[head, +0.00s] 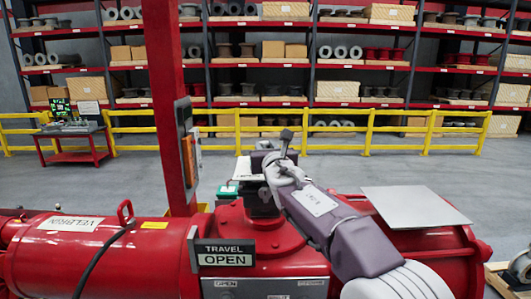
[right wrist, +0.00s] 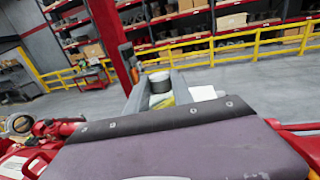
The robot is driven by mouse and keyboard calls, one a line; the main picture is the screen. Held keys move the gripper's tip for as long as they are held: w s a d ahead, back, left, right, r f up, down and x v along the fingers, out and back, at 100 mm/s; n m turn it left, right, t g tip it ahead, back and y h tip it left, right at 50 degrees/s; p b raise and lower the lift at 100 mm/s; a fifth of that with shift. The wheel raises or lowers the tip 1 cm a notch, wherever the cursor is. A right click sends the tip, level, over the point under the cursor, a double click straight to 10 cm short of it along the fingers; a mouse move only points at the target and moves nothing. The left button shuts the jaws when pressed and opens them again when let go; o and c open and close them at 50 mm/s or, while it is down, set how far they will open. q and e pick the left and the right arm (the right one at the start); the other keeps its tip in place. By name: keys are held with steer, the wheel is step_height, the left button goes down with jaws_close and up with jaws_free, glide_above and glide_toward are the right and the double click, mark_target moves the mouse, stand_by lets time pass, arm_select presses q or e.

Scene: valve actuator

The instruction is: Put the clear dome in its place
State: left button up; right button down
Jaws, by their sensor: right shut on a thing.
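My right arm reaches in from the lower right, and my right gripper (head: 254,168) is over the top of the red valve actuator (head: 262,236). In the right wrist view my right gripper (right wrist: 158,88) is shut on a round piece, which seems to be the clear dome (right wrist: 159,82); yellow shows below it. In the head view the fingers and wrist hide most of the dome. A black housing (head: 262,203) stands on the actuator's red top, under the gripper. Whether the dome touches it I cannot tell. My left gripper is not in view.
A red post (head: 167,90) with a control box rises left of the gripper. A "TRAVEL OPEN" sign (head: 224,253) stands at the actuator's front. A grey plate (head: 415,206) lies at right. A yellow railing (head: 330,130) and shelves are far behind, across clear floor.

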steer(key=shift+s+d+f, duration=0.15)
steer(key=shift+d, duration=0.05)
steer(key=c, duration=1.3)
jaws_free()
steer(key=shift+o, duration=1)
steer(key=shift+a, duration=0.15)
steer(key=shift+r, duration=0.35)
steer(key=shift+s+d+f+b, duration=0.15)
steer(key=shift+s+f+b, duration=0.05)
steer(key=shift+s+b, duration=0.4)
steer(key=shift+s+d+f+b, duration=0.2)
steer(key=shift+s+b, duration=0.2)
steer(key=shift+s, duration=0.25)
steer(key=s+d+b, duration=0.1)
steer(key=s+b, duration=0.1)
steer(key=s, duration=0.7)
steer(key=shift+s+d+r, duration=0.15)
steer(key=shift+d+r, duration=0.1)
steer(key=shift+r, duration=0.05)
